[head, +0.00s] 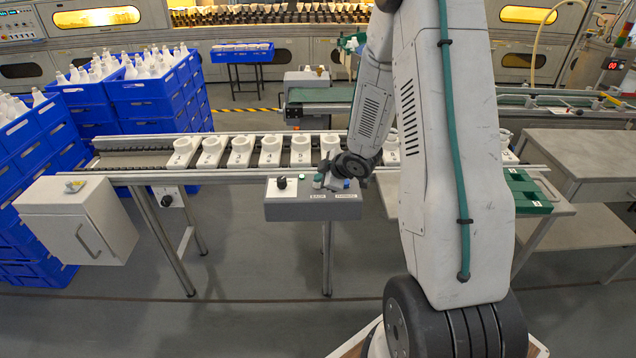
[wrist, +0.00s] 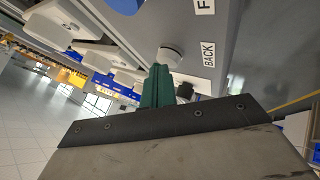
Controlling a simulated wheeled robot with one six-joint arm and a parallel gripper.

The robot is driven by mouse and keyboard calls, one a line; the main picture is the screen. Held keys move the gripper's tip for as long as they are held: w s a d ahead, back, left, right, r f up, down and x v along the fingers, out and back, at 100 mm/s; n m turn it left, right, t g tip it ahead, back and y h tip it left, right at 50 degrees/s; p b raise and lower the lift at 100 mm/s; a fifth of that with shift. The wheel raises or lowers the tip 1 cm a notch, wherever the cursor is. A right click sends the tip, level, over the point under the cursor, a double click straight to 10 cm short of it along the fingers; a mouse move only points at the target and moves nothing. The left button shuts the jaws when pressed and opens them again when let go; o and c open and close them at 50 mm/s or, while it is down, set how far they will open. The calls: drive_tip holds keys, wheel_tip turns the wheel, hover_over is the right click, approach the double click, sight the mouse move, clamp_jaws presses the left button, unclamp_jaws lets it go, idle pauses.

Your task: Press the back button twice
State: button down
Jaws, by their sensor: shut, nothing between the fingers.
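The grey control box (head: 313,208) stands at the front of the conveyor, with BACK and FORWARD labels on its face. In the wrist view the pale grey back button (wrist: 170,54) sits beside the BACK label (wrist: 208,55). The blue button (wrist: 125,4) by the other label is partly cut off; it also shows in the head view (head: 347,184). My gripper (wrist: 159,70) is shut and empty, its teal fingertips right at the back button. I cannot tell whether they touch it. In the head view my wrist partly hides this spot.
A black knob (head: 281,183) stands on the box's left part. Behind it the conveyor (head: 135,160) carries a row of several numbered white holders (head: 240,152). A grey cabinet (head: 80,218) hangs at the left. Blue crates (head: 150,95) with white bottles are stacked behind.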

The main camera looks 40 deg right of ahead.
drive_tip(key=shift+r, duration=3.3)
